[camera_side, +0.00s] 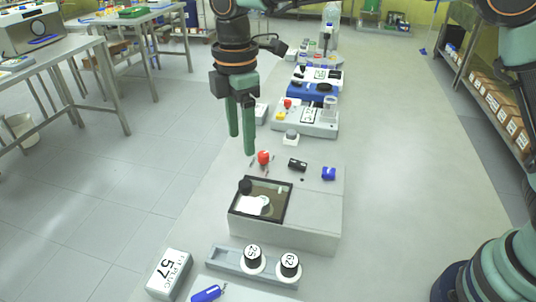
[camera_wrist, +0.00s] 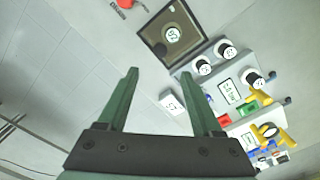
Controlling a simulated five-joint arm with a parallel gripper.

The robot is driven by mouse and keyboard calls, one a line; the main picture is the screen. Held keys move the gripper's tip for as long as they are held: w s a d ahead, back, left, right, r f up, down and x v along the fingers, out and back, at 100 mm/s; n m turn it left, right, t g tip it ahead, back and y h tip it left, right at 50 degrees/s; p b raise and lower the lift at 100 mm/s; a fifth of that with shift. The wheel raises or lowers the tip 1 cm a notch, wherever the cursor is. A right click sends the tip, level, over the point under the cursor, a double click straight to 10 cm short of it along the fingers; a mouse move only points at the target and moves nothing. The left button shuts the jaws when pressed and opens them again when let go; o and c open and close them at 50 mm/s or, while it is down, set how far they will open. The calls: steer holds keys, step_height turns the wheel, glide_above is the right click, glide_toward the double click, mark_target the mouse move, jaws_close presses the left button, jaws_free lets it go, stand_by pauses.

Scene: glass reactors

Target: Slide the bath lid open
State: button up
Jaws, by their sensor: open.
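The bath (camera_side: 325,225) is a grey box on the bench with a dark-framed square window in its top. The lid (camera_side: 278,205) looks like a brownish see-through pane in that frame, with a black knob (camera_side: 245,186) at its far left corner. A pale round thing shows through or on the pane; I cannot tell which. The lid also shows in the wrist view (camera_wrist: 190,28), at the top. My gripper (camera_side: 242,144) is open and empty, pointing down above and beyond the bath's far left side, apart from the knob. Its two green fingers show in the wrist view (camera_wrist: 160,73).
A red ball-shaped knob (camera_side: 264,157), a black part (camera_side: 298,165) and a blue part (camera_side: 328,173) stand on the bath's far side. Two numbered round-topped pieces (camera_side: 253,256) sit in a grey rack in front. A white labelled box (camera_side: 169,273) lies front left.

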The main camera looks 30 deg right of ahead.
mark_target(245, 183)
step_height(245, 183, down, 12)
steer(key=shift+r, duration=0.2)
stand_by(0.4)
jaws_close()
stand_by(1.2)
